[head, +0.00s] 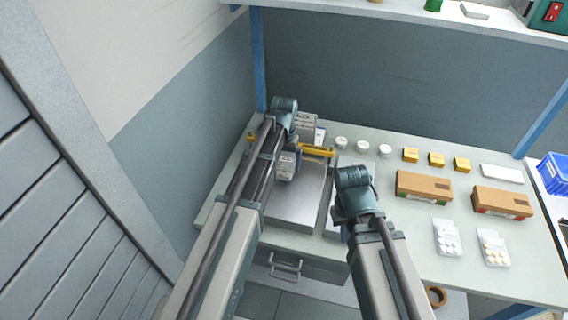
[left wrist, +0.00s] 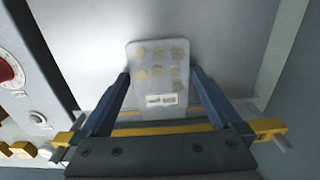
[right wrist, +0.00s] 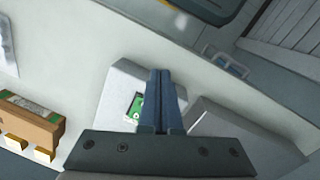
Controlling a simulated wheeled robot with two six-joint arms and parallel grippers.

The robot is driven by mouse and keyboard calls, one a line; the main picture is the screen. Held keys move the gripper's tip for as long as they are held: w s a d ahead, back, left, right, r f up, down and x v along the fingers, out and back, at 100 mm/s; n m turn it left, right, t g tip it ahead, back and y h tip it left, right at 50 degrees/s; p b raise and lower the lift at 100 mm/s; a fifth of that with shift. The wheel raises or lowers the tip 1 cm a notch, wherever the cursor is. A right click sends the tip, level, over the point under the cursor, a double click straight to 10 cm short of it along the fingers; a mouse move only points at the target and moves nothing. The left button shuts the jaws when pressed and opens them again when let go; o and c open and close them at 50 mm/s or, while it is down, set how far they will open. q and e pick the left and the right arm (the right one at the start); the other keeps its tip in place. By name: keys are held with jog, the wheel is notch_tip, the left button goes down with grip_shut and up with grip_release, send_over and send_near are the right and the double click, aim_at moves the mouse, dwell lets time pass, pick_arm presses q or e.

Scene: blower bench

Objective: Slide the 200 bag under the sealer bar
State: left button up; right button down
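A clear bag (left wrist: 158,62) with several round tan pieces and a white label sits between the fingers of my left gripper (left wrist: 160,76). The fingers press on its two side edges. The label is too small to read. In the head view the bag (head: 287,166) shows below my left wrist. A yellow bar (left wrist: 205,127) crosses behind the bag in the left wrist view; its yellow end (head: 318,151) shows in the head view. A flat metal plate (head: 297,204) lies in front of the bar. My right gripper (right wrist: 160,75) is shut and empty above a pale box.
Brown cartons (head: 424,187), yellow boxes (head: 436,159), white round lids (head: 362,146) and bags of white pieces (head: 447,238) stand on the bench to the right. A blue crate (head: 556,171) is at the far right. A drawer handle (head: 285,267) sits below the front edge.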

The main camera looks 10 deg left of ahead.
aim_at(284, 166)
pick_arm(q)
jog(key=shift+r, duration=0.15)
pick_arm(e)
jog(key=shift+r, duration=0.15)
pick_arm(q)
notch_tip(284, 166, up, 14)
jog(key=p, duration=1.4)
pick_arm(e)
notch_tip(284, 166, up, 14)
pick_arm(q)
jog(key=s+d+f+m+b, duration=0.1)
jog(key=s+d, duration=0.2)
jog(key=s, duration=0.4)
jog(key=s+d+f+m+b, duration=0.1)
jog(key=s+d+f+b, duration=0.1)
jog(key=s, duration=0.5)
jog(key=s+d+f+m+y+b, duration=0.1)
jog(key=s+d, duration=0.4)
jog(key=s, duration=0.2)
jog(key=shift+s+f, duration=0.35)
jog(key=shift+s, duration=0.05)
pick_arm(e)
notch_tip(284, 166, down, 5)
jog(key=shift+r, duration=0.1)
pick_arm(q)
jog(key=shift+d, duration=0.1)
jog(key=shift+d, duration=0.1)
pick_arm(e)
jog(key=shift+d, duration=0.1)
